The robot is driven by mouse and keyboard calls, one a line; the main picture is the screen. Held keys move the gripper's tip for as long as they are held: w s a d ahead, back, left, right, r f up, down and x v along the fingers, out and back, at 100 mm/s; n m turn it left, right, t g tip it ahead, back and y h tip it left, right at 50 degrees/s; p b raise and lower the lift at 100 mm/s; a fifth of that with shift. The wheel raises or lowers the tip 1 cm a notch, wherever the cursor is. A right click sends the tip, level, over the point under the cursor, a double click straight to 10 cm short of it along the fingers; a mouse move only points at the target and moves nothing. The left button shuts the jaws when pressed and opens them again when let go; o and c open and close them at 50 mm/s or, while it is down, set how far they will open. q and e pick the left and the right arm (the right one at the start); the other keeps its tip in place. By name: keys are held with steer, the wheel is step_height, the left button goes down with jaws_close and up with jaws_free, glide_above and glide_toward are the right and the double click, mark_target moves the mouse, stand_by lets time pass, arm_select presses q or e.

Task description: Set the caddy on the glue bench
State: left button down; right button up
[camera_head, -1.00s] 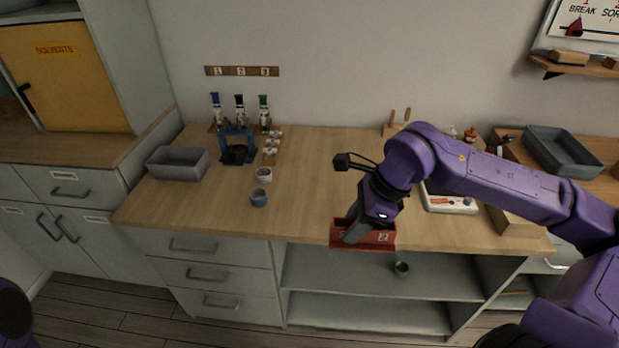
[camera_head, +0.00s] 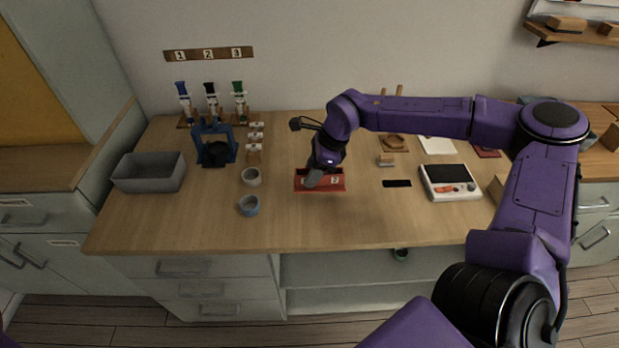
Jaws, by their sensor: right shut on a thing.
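The caddy is a small red open box (camera_head: 338,184) with a number label on its front. It is over the middle of the wooden glue bench (camera_head: 400,218) in the head view. My right gripper (camera_head: 314,178) reaches down at the caddy and is shut on it. The fingers hide part of the caddy's left and inside. I cannot tell whether its base touches the bench top. My left gripper is out of the frame.
A grey bin (camera_head: 149,173) and a blue stand (camera_head: 213,144) are further left. A white scale (camera_head: 450,183) and a black strip (camera_head: 397,183) lie to the right. The front bench strip is clear.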

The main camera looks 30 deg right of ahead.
steer(key=shift+w+d+f, duration=0.2)
steer(key=shift+w+f, duration=0.25)
steer(key=shift+f, duration=0.1)
steer(key=shift+w+d+f, duration=0.15)
steer(key=shift+w+f, duration=0.25)
steer(key=shift+f, duration=0.1)
step_height(320, 180, down, 3)
steer(key=shift+f, duration=0.15)
steer(key=shift+w+f, duration=0.1)
steer(key=shift+w, duration=0.1)
steer(key=shift+s+f, duration=0.1)
steer(key=shift+f, duration=0.05)
steer(key=o, duration=1.1)
steer(key=v, duration=1.2)
steer(key=shift+s, duration=0.1)
steer(key=shift+d, duration=0.1)
